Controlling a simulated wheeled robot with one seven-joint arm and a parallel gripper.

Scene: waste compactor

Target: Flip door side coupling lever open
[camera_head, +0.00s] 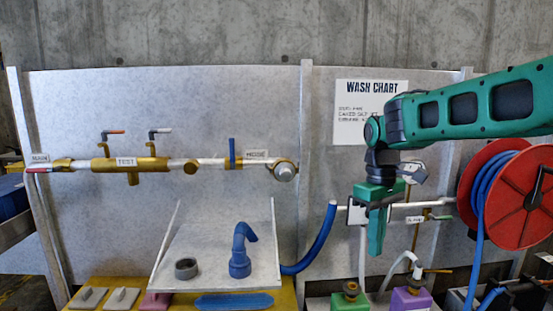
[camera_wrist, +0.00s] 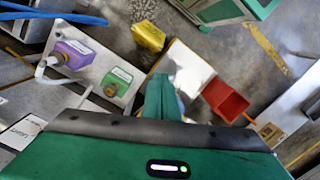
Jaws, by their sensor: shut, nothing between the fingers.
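I cannot tell which part is the door side coupling lever. The pipe on the left panel carries a blue upright lever (camera_head: 232,153) beside the HOSE label, and a round grey-and-brass coupling (camera_head: 284,171) at its right end. Two small-handled valves, one orange (camera_head: 114,132) and one grey (camera_head: 160,131), stand above the TEST label. My gripper (camera_head: 376,250) points down in front of the right panel, to the right of these parts and apart from them. Its fingers are shut and empty. It also shows in the wrist view (camera_wrist: 160,88), above the floor area.
A red reel (camera_head: 508,195) with blue hose stands at the right. A purple container (camera_head: 411,299) and a green one (camera_head: 350,297) sit below my gripper. A tilted grey tray (camera_head: 212,280) holds a blue elbow (camera_head: 240,255). A red bin (camera_wrist: 226,101) shows in the wrist view.

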